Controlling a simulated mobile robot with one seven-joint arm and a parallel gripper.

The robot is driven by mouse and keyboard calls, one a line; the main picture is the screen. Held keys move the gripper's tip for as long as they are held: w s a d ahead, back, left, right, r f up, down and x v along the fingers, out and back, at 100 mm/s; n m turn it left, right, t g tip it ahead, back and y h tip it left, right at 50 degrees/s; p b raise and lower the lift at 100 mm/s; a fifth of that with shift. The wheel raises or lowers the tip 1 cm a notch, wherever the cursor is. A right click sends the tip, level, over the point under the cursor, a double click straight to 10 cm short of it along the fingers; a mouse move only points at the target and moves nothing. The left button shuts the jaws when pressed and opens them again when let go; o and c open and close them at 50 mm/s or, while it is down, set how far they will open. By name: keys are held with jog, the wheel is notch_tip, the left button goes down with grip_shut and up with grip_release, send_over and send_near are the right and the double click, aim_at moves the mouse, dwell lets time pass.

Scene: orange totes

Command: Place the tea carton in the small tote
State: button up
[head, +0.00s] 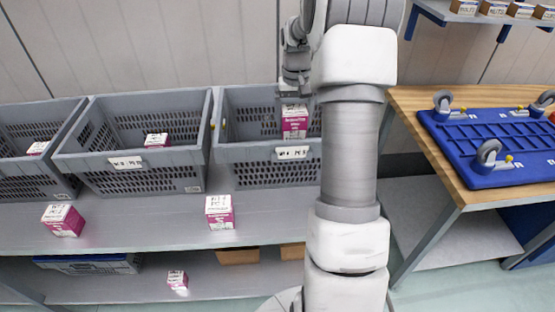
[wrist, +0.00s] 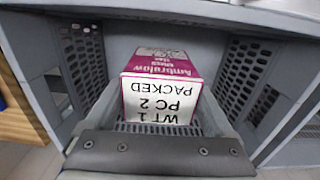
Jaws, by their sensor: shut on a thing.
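A magenta-and-white carton (head: 294,127), which I take as the tea carton, is held upright below my gripper (head: 294,98). My gripper is shut on it, inside or just above the right-hand grey tote (head: 268,174). In the wrist view the carton (wrist: 160,98) shows a white face with black print and a magenta side, with perforated tote walls (wrist: 262,88) around it. A dark gripper part (wrist: 160,155) crosses the lower edge there. I cannot tell whether the carton touches the tote floor.
Two more grey totes, middle (head: 135,178) and left (head: 30,185), each hold a similar carton. Similar cartons stand on the shelf (head: 150,222) in front, and one lies lower. My arm hides part of the right tote's side.

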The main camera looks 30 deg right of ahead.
aim_at(293, 134)
notch_tip(293, 134, down, 5)
jog(key=shift+w+f+b, duration=0.1)
jog(key=shift+f+b, duration=0.05)
jog(key=shift+b, duration=0.55)
jog(key=w+d+f, duration=0.1)
jog(key=w+f, duration=0.1)
jog(key=w, duration=0.1)
jog(key=w+d+f+p, duration=0.1)
jog(key=w+f, duration=0.1)
jog(key=w, duration=0.2)
jog(key=w+d+f, duration=0.1)
jog(key=w+f, duration=0.2)
jog(key=w, duration=0.1)
jog(key=shift+d+p, duration=0.35)
jog(key=shift+d, duration=0.05)
jog(key=shift+f, duration=2)
